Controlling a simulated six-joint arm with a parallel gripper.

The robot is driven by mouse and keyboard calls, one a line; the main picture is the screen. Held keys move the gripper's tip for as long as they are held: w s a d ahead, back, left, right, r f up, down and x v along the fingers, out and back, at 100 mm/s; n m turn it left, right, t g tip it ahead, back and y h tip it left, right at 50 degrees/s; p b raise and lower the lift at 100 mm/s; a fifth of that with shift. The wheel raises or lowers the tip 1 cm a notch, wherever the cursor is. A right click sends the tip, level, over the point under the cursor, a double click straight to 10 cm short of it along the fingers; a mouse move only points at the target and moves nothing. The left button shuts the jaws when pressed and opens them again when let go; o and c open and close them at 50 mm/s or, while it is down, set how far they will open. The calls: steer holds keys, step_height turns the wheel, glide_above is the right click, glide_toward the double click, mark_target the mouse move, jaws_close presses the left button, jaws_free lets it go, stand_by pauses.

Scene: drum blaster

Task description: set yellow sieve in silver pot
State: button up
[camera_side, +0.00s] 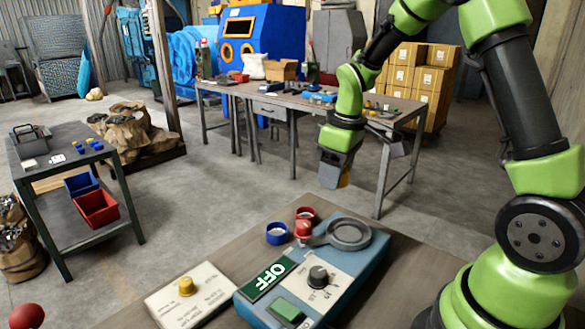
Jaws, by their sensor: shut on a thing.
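My gripper (334,182) hangs in mid-air above and behind the blue machine, pointing down. It is shut on a small yellow-orange thing, the yellow sieve (344,180), of which only a small patch shows; the jaws hide the rest. The silver pot (349,233) looks like a round grey ring with a raised rim on the back of the blue machine. The gripper is apart from it, higher in the picture and slightly to the left.
A blue ring-shaped cup (277,234) and a red one (306,214) stand left of the pot, beside a red knob-like part (302,231). The blue machine (325,270) carries an OFF sign and a black dial. A white plate (188,294) with a yellow button lies left.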

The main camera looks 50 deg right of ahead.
steer(key=s+d, duration=0.1)
steer(key=s, duration=0.2)
glide_above(347, 234)
steer(key=f, duration=0.4)
steer(key=shift+s+f, duration=0.2)
steer(key=shift+f, duration=2.7)
steer(key=shift+f, duration=0.75)
